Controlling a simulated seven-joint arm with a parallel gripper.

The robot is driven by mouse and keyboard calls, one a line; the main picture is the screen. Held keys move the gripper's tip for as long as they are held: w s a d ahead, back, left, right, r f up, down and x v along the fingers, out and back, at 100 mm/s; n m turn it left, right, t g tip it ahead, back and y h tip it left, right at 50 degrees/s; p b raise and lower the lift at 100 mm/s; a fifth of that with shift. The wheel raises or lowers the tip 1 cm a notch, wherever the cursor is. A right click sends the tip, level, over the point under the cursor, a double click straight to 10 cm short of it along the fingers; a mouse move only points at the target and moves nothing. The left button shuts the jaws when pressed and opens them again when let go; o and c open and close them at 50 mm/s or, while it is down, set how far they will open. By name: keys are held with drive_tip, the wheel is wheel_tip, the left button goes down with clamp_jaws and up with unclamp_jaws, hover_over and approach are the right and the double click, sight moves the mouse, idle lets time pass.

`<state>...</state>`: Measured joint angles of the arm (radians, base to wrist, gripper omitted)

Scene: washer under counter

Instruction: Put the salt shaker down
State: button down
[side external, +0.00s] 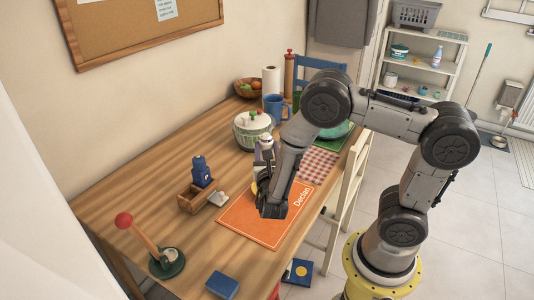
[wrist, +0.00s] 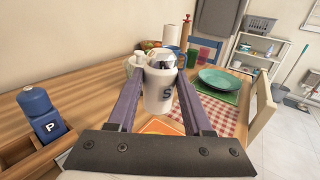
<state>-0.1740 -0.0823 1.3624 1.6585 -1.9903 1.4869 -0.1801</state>
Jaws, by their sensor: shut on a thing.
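My gripper (wrist: 160,75) is shut on the white salt shaker (wrist: 158,98), marked "S"; its purple fingers press on both sides. In the side view my gripper (side external: 265,163) is over the table by the orange placemat, and the shaker's pale top (side external: 266,141) shows above the fingers. The shaker looks upright; I cannot tell its height above the table. A wooden caddy (side external: 187,203) stands to the left, with the blue pepper shaker (side external: 202,170) in it. In the wrist view the caddy (wrist: 22,150) and the pepper shaker (wrist: 40,115), marked "P", are at the left.
The orange placemat (side external: 250,222) reading "Declan" lies at the table's front edge. A lidded pot (side external: 253,130), a blue mug (side external: 274,106) and a checked cloth (side external: 318,165) are farther back. A red-knobbed wooden handle on a green base (side external: 166,263) stands at front left.

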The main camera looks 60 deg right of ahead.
drive_tip(key=shift+w+a+r+t, duration=0.1)
drive_tip(key=shift+w+a+t, duration=0.1)
drive_tip(key=shift+t, duration=0.1)
drive_tip(key=shift+n+t+y, duration=0.5)
drive_tip(key=shift+n+y, duration=0.1)
drive_tip(key=w+d+f, duration=0.3)
drive_tip(key=w, duration=0.3)
drive_tip(key=w+d+f, duration=0.4)
drive_tip(key=w, duration=0.2)
drive_tip(key=w+d+f, duration=0.3)
drive_tip(key=w, duration=0.4)
drive_tip(key=shift+w+d+f, duration=0.1)
drive_tip(key=shift+d+f, duration=0.15)
drive_tip(key=shift+f, duration=0.05)
drive_tip(key=shift+w+d+f, duration=0.2)
drive_tip(key=shift+w+f, duration=0.3)
drive_tip(key=shift+f, duration=0.15)
drive_tip(key=shift+w+f, duration=0.1)
drive_tip(key=shift+f, duration=1.45)
